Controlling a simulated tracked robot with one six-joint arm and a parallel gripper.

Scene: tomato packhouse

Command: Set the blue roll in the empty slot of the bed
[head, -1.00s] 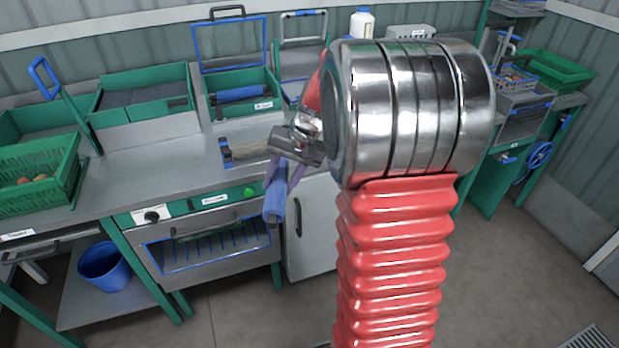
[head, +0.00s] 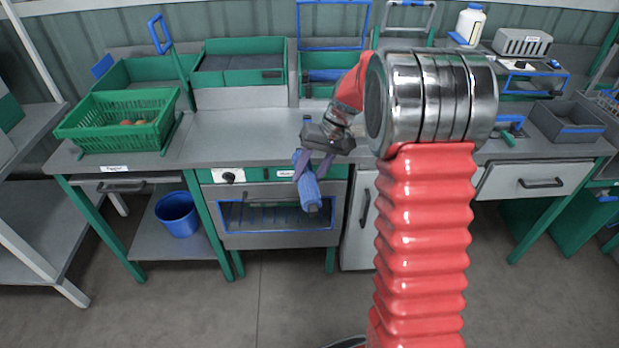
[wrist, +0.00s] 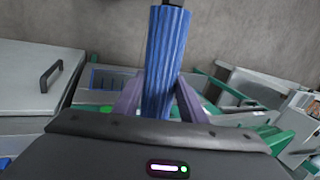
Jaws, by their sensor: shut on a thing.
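A blue roll (head: 308,187) hangs steeply tilted from my gripper (head: 316,165), in front of the counter's front edge. In the wrist view the ribbed blue roll (wrist: 165,60) stands between the two purple fingers of my gripper (wrist: 158,98), which are shut on it. The bed appears to be the green-sided box (head: 308,90) with a raised blue-framed lid at the back of the counter. Another blue roll (head: 323,75) lies in it. My arm hides the box's right part, and I cannot make out the empty slot.
A green crate (head: 120,122) with tomatoes stands left on the counter (head: 230,127). A green bin (head: 238,85) is left of the bed. A blue bucket (head: 178,214) is on the lower shelf. A grey tray (head: 570,128) sits at the right. The counter's left-centre is clear.

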